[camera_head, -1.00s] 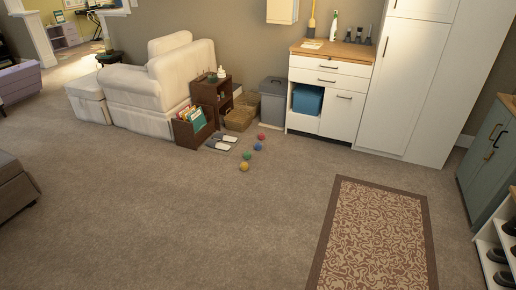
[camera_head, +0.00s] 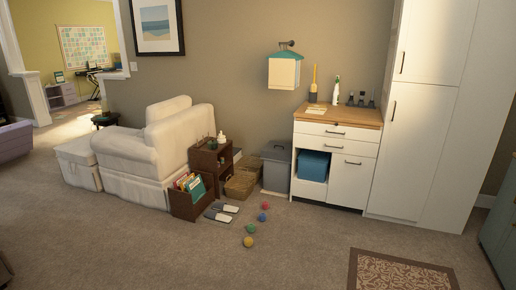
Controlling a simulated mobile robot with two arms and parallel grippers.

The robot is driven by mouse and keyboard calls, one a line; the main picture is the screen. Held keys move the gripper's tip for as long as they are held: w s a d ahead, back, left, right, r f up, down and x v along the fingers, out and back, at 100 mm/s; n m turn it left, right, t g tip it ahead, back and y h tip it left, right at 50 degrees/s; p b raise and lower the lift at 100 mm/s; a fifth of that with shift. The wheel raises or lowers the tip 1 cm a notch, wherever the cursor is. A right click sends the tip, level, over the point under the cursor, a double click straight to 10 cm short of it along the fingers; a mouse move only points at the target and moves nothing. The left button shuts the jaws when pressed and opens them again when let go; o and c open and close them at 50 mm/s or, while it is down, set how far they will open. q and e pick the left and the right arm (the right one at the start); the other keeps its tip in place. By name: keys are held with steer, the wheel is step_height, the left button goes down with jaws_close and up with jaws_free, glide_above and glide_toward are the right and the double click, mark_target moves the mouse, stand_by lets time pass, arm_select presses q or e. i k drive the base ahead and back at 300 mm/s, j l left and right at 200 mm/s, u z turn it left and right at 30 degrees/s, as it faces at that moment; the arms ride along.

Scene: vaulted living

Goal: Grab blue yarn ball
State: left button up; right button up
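The blue yarn ball (camera_head: 262,217) lies on the carpet in the middle of the head view. A red ball (camera_head: 265,205) lies just behind it. A green ball (camera_head: 251,228) lies in front of it to the left, and a yellow ball (camera_head: 249,242) is nearest to me. The balls form a loose line, with small gaps between them. Neither of my grippers shows in this view.
A pair of slippers (camera_head: 221,212) lies left of the balls, by a book box (camera_head: 188,196). Baskets (camera_head: 241,184), a grey bin (camera_head: 276,168) and a white cabinet (camera_head: 348,184) stand behind. A patterned rug (camera_head: 400,275) lies front right. Open carpet lies before the balls.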

mark_target(262, 217)
steer(key=i+j+u, duration=0.3)
steer(key=i, duration=0.3)
steer(key=i+j+u, duration=0.3)
steer(key=i, duration=0.3)
steer(key=i+u, duration=0.25)
steer(key=i, duration=0.35)
steer(key=i+z, duration=0.15)
steer(key=i, duration=0.35)
steer(key=i+z, duration=0.2)
steer(key=i, duration=0.3)
steer(key=i+j+z, duration=0.15)
steer(key=i, duration=0.3)
steer(key=i+j+z, duration=0.2)
steer(key=i, duration=0.3)
steer(key=i+j+z, duration=0.15)
steer(key=i, duration=0.35)
